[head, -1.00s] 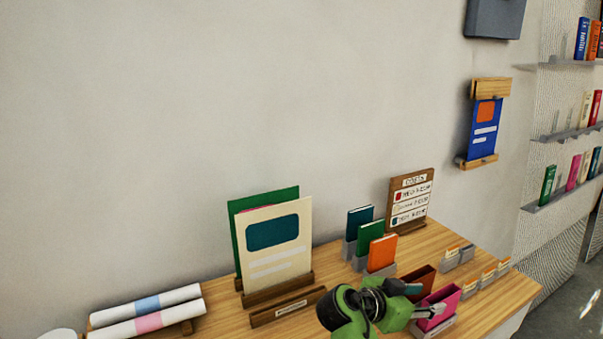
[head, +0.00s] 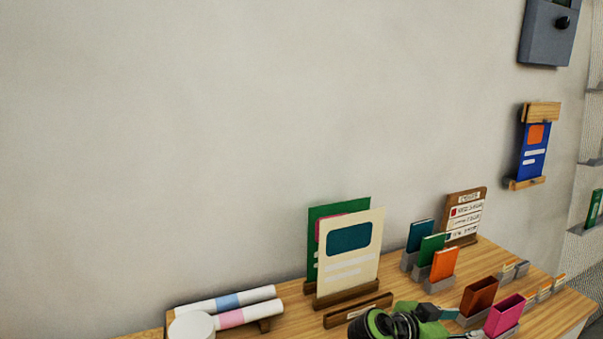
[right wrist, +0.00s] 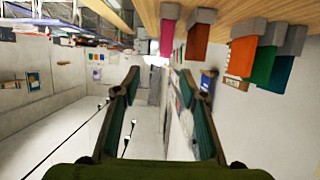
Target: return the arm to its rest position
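My right arm, green and black, comes in at the bottom of the head view. Its gripper (head: 436,312) is beside the pink holder (head: 503,316) and the brown holder (head: 478,297), over the table's front part. In the right wrist view the two teal-padded fingers (right wrist: 158,80) stand well apart with nothing between them. My left arm and gripper are not in view.
The wooden table (head: 541,309) carries upright teal, green and orange booklets (head: 443,265), a cream card (head: 349,255) in a stand, a small sign board (head: 465,216) and white rolls (head: 247,314). A blank wall (head: 200,130) stands behind.

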